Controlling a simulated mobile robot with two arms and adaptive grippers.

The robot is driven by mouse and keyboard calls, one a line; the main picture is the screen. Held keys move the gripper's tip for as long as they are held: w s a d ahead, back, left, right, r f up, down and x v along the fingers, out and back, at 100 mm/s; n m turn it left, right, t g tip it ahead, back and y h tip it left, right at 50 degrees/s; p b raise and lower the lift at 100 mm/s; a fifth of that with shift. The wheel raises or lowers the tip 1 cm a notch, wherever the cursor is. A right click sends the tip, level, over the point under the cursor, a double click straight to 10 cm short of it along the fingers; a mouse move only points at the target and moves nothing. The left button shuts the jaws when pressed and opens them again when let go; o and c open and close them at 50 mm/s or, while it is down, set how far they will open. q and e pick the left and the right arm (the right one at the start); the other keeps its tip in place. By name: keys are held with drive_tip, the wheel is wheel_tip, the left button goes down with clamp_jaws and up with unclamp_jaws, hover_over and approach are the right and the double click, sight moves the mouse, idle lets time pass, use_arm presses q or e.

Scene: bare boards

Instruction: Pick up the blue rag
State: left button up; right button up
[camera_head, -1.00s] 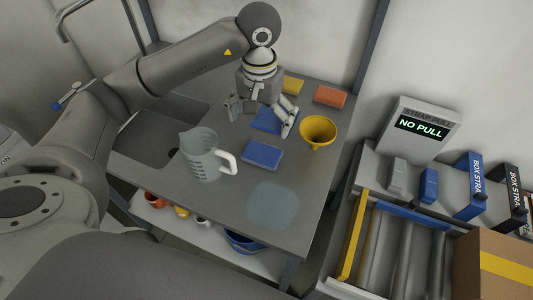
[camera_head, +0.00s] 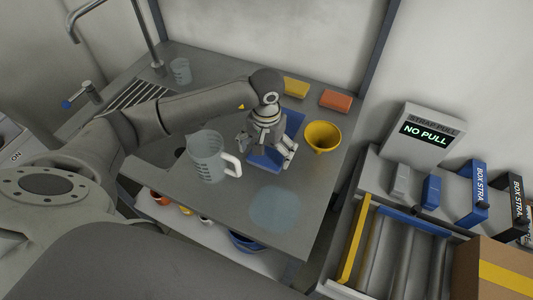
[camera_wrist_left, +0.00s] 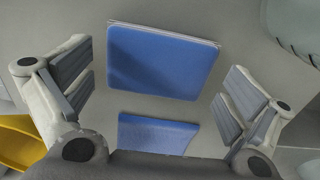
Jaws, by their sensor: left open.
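Two flat blue pieces lie on the grey worktop, and I cannot tell for sure which is the rag. The front blue piece (camera_head: 262,164) has a pale edge and shows whole in the left wrist view (camera_wrist_left: 162,62). The rear blue piece (camera_head: 294,122) is partly hidden behind my wrist; it shows below the front one in the left wrist view (camera_wrist_left: 157,134). My left gripper (camera_head: 264,151) is open and empty above the front piece, its fingers on either side of it (camera_wrist_left: 157,88). My right gripper is not in view.
A clear measuring jug (camera_head: 206,158) stands close left of the gripper. A yellow funnel (camera_head: 323,136) is to the right. Yellow (camera_head: 296,87) and orange (camera_head: 336,100) blocks lie behind. A pale wet-looking patch (camera_head: 275,210) marks the clear front of the worktop (camera_head: 228,212).

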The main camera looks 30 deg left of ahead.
use_arm(q)
drive_tip(key=shift+w+f, duration=0.1)
drive_tip(key=shift+f, duration=0.2)
drive_tip(key=c, duration=0.7)
drive_tip(key=shift+r, duration=0.15)
drive_tip(key=shift+r+b, duration=0.6)
drive_tip(key=s+d+r+b, duration=0.4)
drive_tip(key=s+d+r, duration=0.4)
drive_tip(key=s+r, duration=0.3)
drive_tip(key=shift+d+r, duration=0.3)
drive_tip(key=shift+s, duration=0.1)
